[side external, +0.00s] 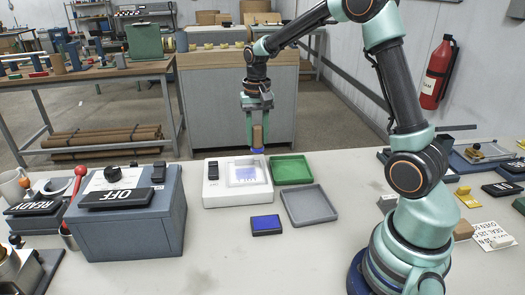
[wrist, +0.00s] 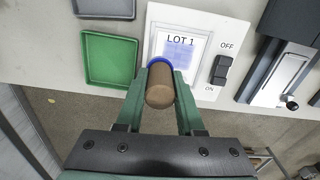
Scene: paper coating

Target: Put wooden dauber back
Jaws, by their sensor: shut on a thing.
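My gripper (side external: 257,143) is shut on the wooden dauber, a brown cylinder (wrist: 160,93) with a blue lower end, held upright. The dauber (side external: 257,134) is at the back right edge of a white box (side external: 211,190), apparently a little above it; the exact gap is hard to tell. On the box lies a sheet marked LOT 1 (wrist: 181,41) with a pale blue patch. The sheet also shows in the side view (side external: 246,176). A green tray (side external: 291,169) and a grey tray (side external: 310,206) are right of the box. A blue pad in a dark case (side external: 266,225) lies in front.
A blue-grey box with an OFF label (side external: 128,222) stands on the left. A black switch (wrist: 222,69) is on the white box. Cards and small blocks (side external: 492,236) lie at the right. The table front between is clear.

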